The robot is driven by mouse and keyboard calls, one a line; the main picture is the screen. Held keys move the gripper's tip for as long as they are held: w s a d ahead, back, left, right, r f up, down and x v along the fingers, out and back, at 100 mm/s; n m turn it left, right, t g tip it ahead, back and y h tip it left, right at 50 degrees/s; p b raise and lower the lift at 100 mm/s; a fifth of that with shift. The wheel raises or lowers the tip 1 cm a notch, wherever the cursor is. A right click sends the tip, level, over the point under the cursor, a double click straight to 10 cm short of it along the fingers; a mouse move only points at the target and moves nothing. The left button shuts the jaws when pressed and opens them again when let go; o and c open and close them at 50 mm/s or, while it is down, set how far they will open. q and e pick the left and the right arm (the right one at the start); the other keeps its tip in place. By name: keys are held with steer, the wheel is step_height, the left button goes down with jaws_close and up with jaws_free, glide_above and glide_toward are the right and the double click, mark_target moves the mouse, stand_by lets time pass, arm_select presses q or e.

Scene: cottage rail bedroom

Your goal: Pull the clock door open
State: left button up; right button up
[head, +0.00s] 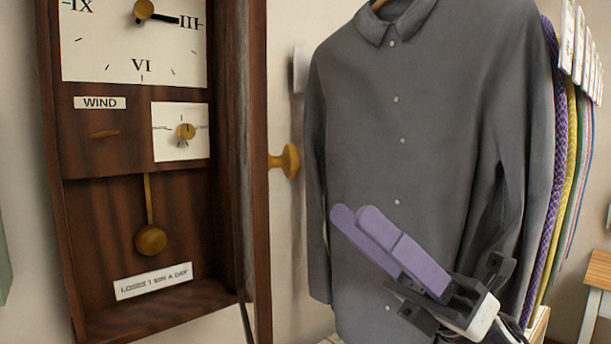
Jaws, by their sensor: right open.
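The wooden wall clock (61,200) hangs at the left, its dark inside in plain view with dial, small dial and pendulum. The clock door (259,230) shows nearly edge-on at the case's right side and stands swung out from the front. Its round brass-coloured knob (286,161) sticks out to the right from the door's outer face. My right gripper (358,222), with purple fingers, is open and empty, below and to the right of the knob and apart from it. My left gripper is not in view.
A grey shirt (430,120) hangs right of the clock, behind my right gripper. Bare wall (283,80) shows between door and shirt.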

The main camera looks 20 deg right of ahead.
steer(key=p, duration=0.3)
glide_toward(254, 127)
steer(key=w+a+r, duration=0.1)
steer(key=w+r, duration=0.1)
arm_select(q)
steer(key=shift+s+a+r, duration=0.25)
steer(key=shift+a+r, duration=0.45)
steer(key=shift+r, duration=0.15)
arm_select(e)
steer(key=shift+w+a+r+t, duration=0.1)
steer(key=shift+w+a+t, duration=0.25)
steer(key=shift+a, duration=0.15)
